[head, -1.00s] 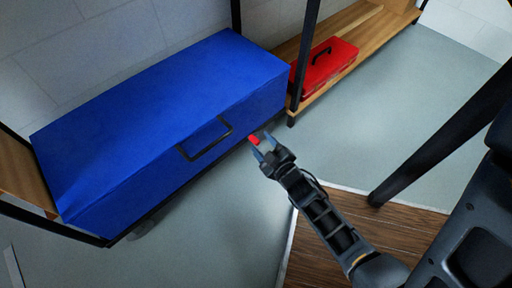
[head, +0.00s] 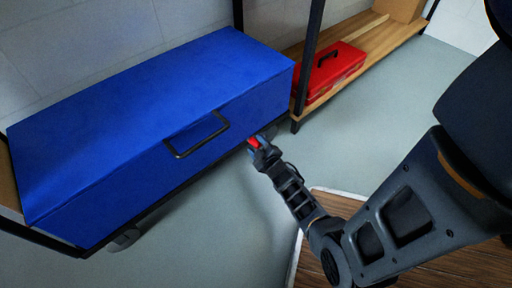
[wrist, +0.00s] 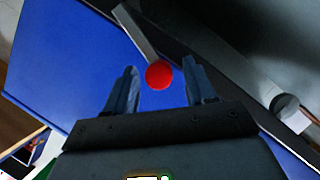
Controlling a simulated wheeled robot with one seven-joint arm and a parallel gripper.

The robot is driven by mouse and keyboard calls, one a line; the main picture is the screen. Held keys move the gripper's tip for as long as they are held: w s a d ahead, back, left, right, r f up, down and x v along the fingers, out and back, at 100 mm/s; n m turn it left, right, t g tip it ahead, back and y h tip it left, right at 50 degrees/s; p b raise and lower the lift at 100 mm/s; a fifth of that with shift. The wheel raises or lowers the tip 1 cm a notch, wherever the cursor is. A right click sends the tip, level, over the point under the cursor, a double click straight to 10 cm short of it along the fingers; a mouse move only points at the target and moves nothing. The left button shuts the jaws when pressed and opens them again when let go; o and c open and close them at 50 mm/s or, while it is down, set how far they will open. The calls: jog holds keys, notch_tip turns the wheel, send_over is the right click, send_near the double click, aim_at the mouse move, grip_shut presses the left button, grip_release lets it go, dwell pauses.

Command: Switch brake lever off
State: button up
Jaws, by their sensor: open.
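The brake lever's round red knob (wrist: 159,75) shows in the wrist view, on a grey bar (wrist: 136,33) that runs up and left from it. The knob lies between the fingertips of my gripper (wrist: 161,80), which is open with a gap on both sides. In the head view, the red knob (head: 254,142) shows at the front right lower edge of the blue box (head: 150,110), with my gripper (head: 259,143) right at it. The lever's bar is hidden in the head view.
The blue box has a black handle (head: 196,134) on its front. A caster wheel (wrist: 284,106) shows at right in the wrist view. A red toolbox (head: 328,70) sits on a wooden shelf (head: 375,45) beside a dark post (head: 307,60). The grey floor at right is clear.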

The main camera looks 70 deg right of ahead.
jog(key=shift+w+d+f, duration=0.2)
jog(key=shift+w+d, duration=0.25)
grip_shut()
dwell(0.3)
